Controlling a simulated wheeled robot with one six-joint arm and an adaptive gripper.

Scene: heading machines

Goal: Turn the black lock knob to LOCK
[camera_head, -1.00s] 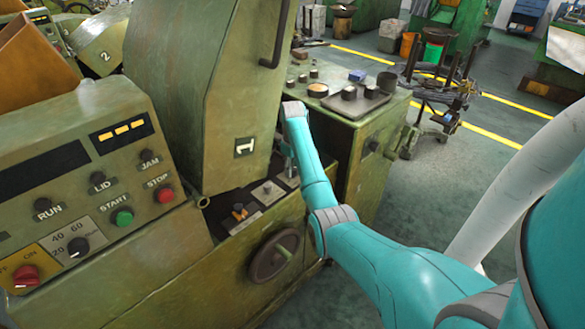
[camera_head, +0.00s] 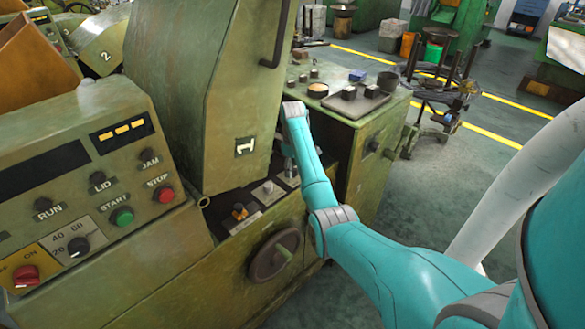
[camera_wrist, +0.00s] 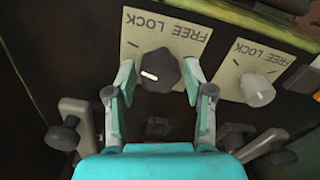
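The black lock knob (camera_wrist: 160,68) sits on a pale plate (camera_wrist: 186,33) marked FREE LOCK, upside down in the wrist view. LOCK is at the left of the lettering and FREE at the right. The knob's white mark lies on its left side and points left. My gripper (camera_wrist: 160,84) is open, with one finger on each side of the knob; narrow gaps show between pads and knob. In the head view, my gripper (camera_head: 289,165) is small beside the machine housing, and the black knob cannot be made out there.
A second, light grey knob (camera_wrist: 257,90) with its own FREE LOCK plate stands close to the right finger. In the head view, a handwheel (camera_head: 273,255) is below the panel. The tall green housing (camera_head: 222,100) stands close beside my arm.

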